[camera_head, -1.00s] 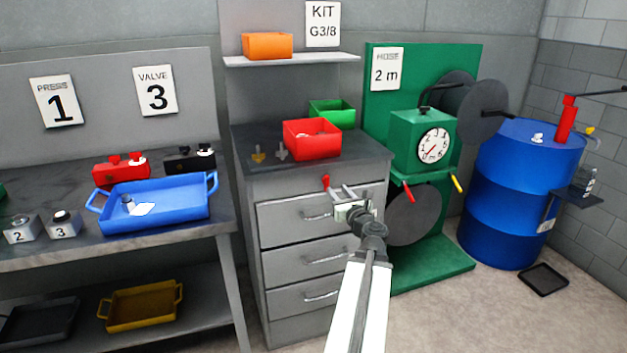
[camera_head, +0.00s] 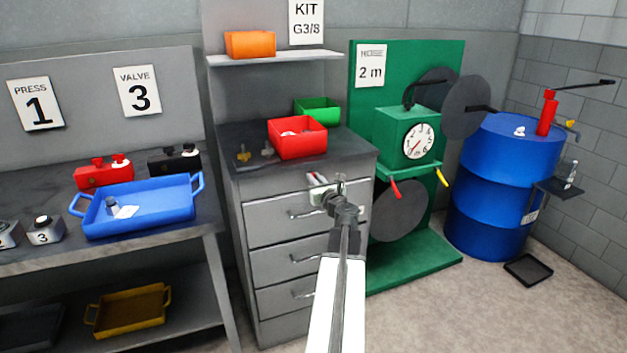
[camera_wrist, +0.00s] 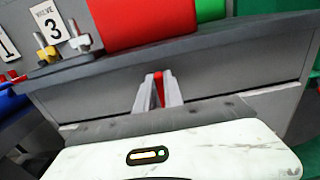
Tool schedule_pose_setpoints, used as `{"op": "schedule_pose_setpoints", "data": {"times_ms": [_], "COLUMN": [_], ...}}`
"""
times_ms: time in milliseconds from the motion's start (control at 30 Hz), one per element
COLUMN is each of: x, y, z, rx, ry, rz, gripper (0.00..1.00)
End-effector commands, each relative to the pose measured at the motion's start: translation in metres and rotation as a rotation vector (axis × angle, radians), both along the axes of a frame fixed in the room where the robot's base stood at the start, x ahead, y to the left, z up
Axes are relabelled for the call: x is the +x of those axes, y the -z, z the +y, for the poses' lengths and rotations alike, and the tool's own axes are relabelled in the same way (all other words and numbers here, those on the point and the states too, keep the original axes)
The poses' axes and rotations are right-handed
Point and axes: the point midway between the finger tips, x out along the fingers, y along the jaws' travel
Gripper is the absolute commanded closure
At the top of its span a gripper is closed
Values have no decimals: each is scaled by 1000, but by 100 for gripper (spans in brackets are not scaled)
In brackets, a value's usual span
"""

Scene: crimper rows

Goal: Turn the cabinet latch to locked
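The cabinet latch is a small red handle at the top of the grey drawer cabinet's (camera_head: 283,220) front. In the wrist view the red latch handle (camera_wrist: 159,89) stands upright between my two grey fingers, with no clear gap on either side. My gripper (camera_wrist: 159,80) appears shut on it. In the head view my gripper (camera_head: 325,183) is at the top drawer's upper edge and largely hides the latch. The latch's pivot and any lock marking are hidden.
A red bin (camera_head: 298,142) and a green bin (camera_head: 318,109) stand on the cabinet top. A blue tray (camera_head: 140,208) lies on the left bench. The green hose stand (camera_head: 420,250) is close on the right, with a blue drum (camera_head: 500,195) beyond.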

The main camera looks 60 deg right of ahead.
Motion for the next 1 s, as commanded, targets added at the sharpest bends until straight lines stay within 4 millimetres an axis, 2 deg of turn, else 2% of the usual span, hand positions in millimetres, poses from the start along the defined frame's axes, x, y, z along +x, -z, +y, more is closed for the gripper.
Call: {"op": "schedule_pose_setpoints", "data": {"times_ms": [133, 467, 1000], "x": [4, 3, 8], "y": [0, 0, 3], "z": [5, 4, 10], "rx": [0, -53, -416], "ry": [-7, -6, -5], "rz": [0, 39, 309], "gripper": [100, 100, 100]}}
